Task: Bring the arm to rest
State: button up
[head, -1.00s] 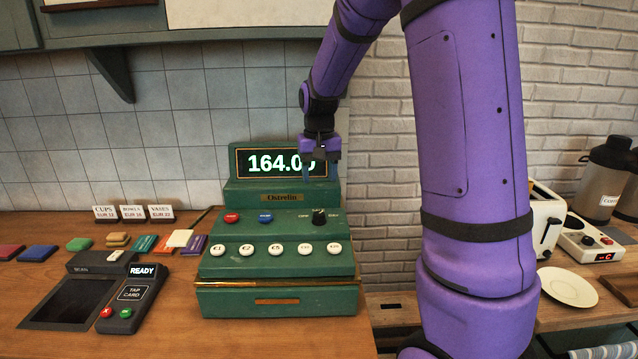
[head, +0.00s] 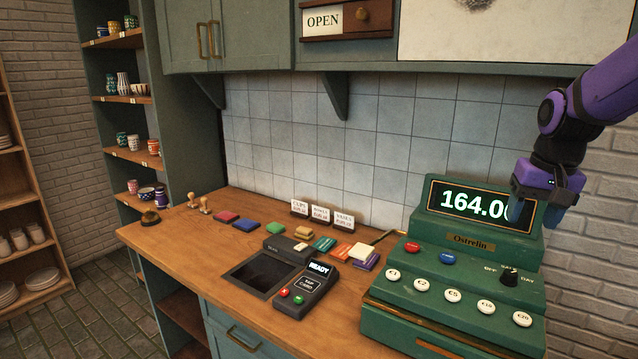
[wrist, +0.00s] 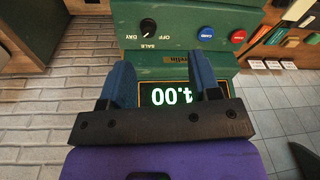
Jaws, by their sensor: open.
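My gripper (head: 535,212) hangs from my purple arm at the right of the head view, its fingers pointing down. It is in front of the right end of the green cash register's (head: 455,285) lit display (head: 474,203), hiding the last digits of "164.0". In the wrist view the two blue fingers stand apart around an empty gap (wrist: 161,72), with the register's display (wrist: 170,96) behind them. Nothing is held. I cannot tell how far the fingers are from the register.
A card reader (head: 305,285) showing "READY" stands left of the register on the wooden counter (head: 185,243). Coloured pads and price signs (head: 321,216) line the counter's back. Shelves with cups (head: 125,98) stand at the left. A wall cabinet (head: 240,38) hangs above.

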jog(key=s+a+r+n+t, duration=0.1)
jog(key=s+a, duration=0.3)
jog(key=s, duration=0.6)
jog(key=s+a+r+n+t, duration=0.2)
jog(key=s+a+r, duration=0.1)
jog(key=s, duration=0.7)
jog(key=shift+a+r+n+t, duration=0.3)
jog(key=shift+a+r+n, duration=0.1)
jog(key=shift+a, duration=0.2)
jog(key=shift+c, duration=0.2)
